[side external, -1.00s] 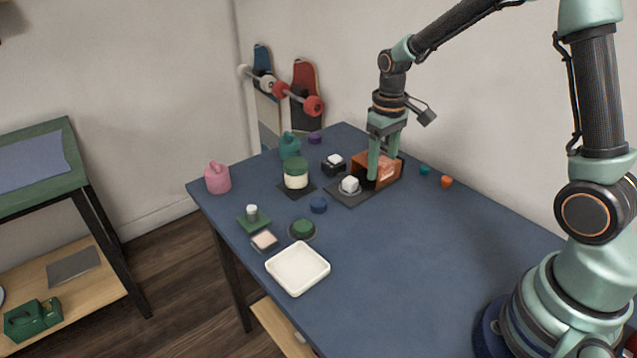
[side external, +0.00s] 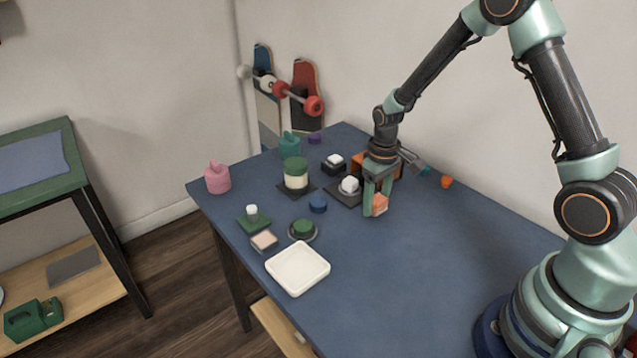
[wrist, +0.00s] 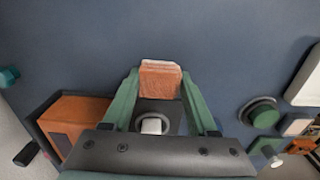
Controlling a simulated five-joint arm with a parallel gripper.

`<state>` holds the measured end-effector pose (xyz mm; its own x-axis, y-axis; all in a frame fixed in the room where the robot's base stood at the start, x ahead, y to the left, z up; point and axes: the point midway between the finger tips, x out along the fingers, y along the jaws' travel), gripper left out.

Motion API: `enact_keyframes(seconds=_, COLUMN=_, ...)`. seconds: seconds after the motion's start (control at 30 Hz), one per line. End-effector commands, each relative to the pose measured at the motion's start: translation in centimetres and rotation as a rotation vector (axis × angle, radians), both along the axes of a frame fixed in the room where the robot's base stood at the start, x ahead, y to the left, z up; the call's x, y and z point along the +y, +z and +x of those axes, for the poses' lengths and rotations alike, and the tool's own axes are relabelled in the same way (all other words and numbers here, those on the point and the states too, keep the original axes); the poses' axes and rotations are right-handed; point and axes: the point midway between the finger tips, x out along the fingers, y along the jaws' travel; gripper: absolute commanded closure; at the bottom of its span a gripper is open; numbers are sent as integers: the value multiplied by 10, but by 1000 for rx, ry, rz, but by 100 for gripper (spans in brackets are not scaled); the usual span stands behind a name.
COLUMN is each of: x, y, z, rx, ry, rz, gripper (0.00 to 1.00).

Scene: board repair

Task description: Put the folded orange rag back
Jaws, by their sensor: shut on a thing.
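The folded orange rag (side external: 379,203) is between the fingers of my gripper (side external: 376,208), in front of the orange-brown box (side external: 361,161). In the wrist view the rag (wrist: 160,80) sits between the two green fingertips of my gripper (wrist: 160,88), which are shut on it. The box also shows in the wrist view (wrist: 72,118), at left. A dark base plate (side external: 338,191) with a white block (side external: 349,184) on a round holder lies just behind and left of the rag. My arm hides part of the box. I cannot tell whether the rag touches the table.
A white tray (side external: 297,269) lies at the front left of the blue table (side external: 420,270). A small orange piece (side external: 447,182) is at right. The table's middle front is clear.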

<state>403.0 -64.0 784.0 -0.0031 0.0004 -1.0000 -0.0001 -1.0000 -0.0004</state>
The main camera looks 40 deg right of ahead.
Motion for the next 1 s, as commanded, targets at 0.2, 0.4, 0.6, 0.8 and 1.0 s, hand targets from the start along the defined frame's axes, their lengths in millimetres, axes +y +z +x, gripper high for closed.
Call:
enact_keyframes(seconds=0.2, x=0, y=-3, z=0, rx=-1, ry=0, rz=0, gripper=22)
enact_keyframes(seconds=0.4, x=0, y=-3, z=0, rx=-1, ry=0, rz=0, gripper=11)
enact_keyframes(seconds=0.6, x=0, y=0, z=0, rx=-1, ry=0, rz=0, gripper=11)
enact_keyframes(seconds=0.8, x=0, y=24, z=2, rx=-6, ry=0, rz=-1, gripper=11)
enact_keyframes(seconds=1.0, x=0, y=67, z=1, rx=-7, ry=0, rz=-1, gripper=11)
